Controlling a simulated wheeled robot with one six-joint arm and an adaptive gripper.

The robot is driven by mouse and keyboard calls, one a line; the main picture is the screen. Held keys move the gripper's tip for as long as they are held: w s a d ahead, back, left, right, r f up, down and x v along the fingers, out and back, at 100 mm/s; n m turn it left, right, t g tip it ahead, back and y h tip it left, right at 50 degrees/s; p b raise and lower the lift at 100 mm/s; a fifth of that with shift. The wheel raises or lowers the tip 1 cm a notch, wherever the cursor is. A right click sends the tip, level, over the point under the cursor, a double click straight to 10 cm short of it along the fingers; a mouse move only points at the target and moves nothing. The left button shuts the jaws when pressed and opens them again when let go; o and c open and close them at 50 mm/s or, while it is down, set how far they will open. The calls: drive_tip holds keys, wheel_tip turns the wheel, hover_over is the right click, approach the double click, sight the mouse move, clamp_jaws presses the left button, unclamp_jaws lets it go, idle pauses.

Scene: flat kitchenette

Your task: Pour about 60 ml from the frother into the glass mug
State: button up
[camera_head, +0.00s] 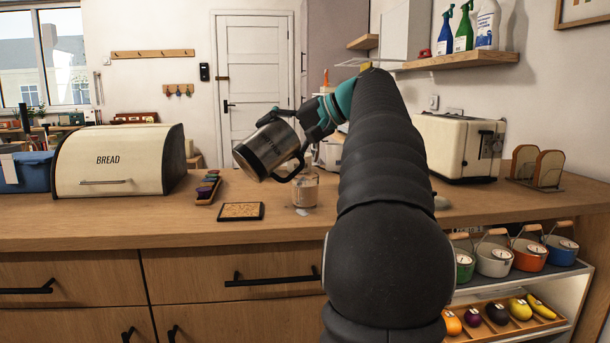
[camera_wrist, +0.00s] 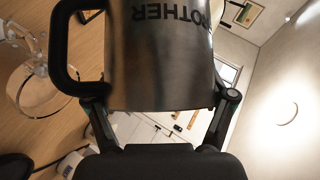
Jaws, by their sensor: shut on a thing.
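The frother (camera_head: 268,150) is a brushed-metal jug with a black handle. My gripper (camera_head: 287,118) is shut on it and holds it tilted above the counter. In the wrist view the frother (camera_wrist: 160,65) fills the middle, between the two fingers, with its lettering upside down. The glass mug (camera_head: 305,190) stands upright on the counter, just right of and below the frother, close to its handle in the picture. It also shows at the left of the wrist view (camera_wrist: 40,92). I see no stream of liquid, and the mug's fill level is unclear.
A dark-edged coaster (camera_head: 240,211) and a tray of colourful items (camera_head: 207,187) lie left of the mug. A bread box (camera_head: 115,160) stands farther left. A toaster (camera_head: 460,148) and a toast rack (camera_head: 538,168) stand at right. The front counter is clear at left.

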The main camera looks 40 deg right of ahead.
sight(249, 159)
drive_tip(key=shift+a+f, duration=0.1)
drive_tip(key=shift+r+n+h, duration=0.3)
drive_tip(key=shift+n+h, duration=0.1)
drive_tip(key=shift+h, duration=0.1)
idle(0.9)
drive_tip(key=shift+a+r+g+h, duration=0.1)
drive_tip(key=shift+r+g+h, duration=0.2)
drive_tip(key=shift+r, duration=0.1)
drive_tip(key=shift+a+f+n+h+b, duration=0.3)
drive_tip(key=shift+f+n+h+b, duration=0.2)
drive_tip(key=shift+f+h+b, duration=0.15)
drive_tip(key=shift+a+r+n+g+h, duration=0.2)
drive_tip(key=shift+a+n+g+h, duration=0.15)
drive_tip(key=shift+a+h, duration=0.3)
drive_tip(key=a+f+n+h+b, duration=0.1)
drive_tip(key=f+b, duration=0.1)
drive_tip(key=a+f+h+b, duration=0.1)
drive_tip(key=a+h+b, duration=0.1)
drive_tip(key=shift+w+a+f+n, duration=0.1)
drive_tip(key=shift+w+f+n, duration=0.1)
drive_tip(key=shift+f+n, duration=0.15)
drive_tip(key=shift+a+n+g+h+b, duration=0.3)
drive_tip(key=shift+a+h, duration=0.15)
drive_tip(key=shift+h, duration=0.15)
